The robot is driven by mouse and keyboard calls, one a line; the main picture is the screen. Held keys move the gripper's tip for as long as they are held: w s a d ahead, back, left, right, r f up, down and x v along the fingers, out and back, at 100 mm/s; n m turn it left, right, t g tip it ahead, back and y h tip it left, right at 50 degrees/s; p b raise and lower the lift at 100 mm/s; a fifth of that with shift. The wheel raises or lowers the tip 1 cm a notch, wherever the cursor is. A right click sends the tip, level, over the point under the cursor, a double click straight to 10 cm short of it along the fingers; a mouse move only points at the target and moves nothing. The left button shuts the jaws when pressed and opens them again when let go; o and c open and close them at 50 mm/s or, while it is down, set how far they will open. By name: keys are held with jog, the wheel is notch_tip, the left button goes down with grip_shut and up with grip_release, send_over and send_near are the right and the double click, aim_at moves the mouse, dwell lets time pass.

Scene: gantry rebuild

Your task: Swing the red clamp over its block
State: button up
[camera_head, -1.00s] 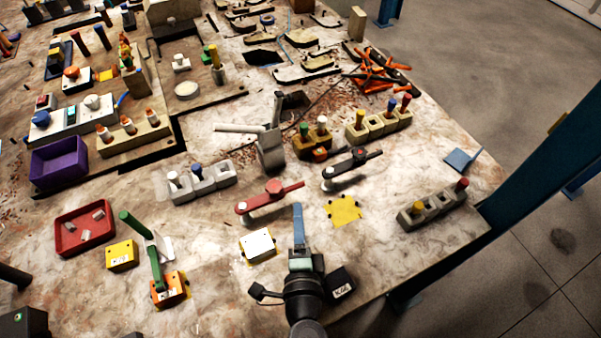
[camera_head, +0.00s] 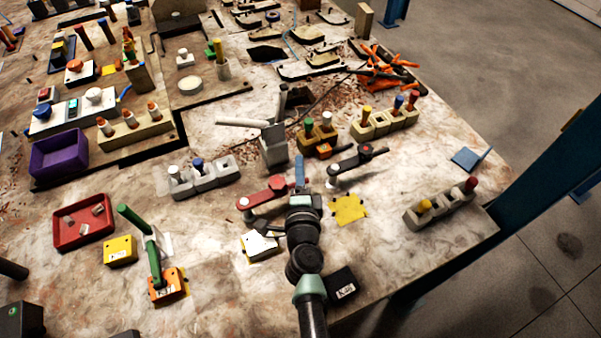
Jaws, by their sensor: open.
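The red clamp (camera_head: 263,195) lies near the middle of the table, its arm pointing left and down to a round red-and-white tip. Its round pivot shows near its right end. A white block (camera_head: 260,246) on a yellow patch sits below the clamp, partly covered by my wrist; the clamp's arm is not over it. My gripper (camera_head: 299,165) is open, its blue fingers seen nearly edge-on at the clamp's right end. They hide the clamp's handle, so I cannot tell whether they touch it or stand around it.
A black clamp (camera_head: 356,161) stands close to the right of my fingers. A bare yellow patch (camera_head: 348,209) lies below it. A grey stepped block (camera_head: 199,178) is to the left, and a grey holder (camera_head: 275,148) stands behind.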

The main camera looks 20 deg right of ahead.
grip_shut()
dwell(1.5)
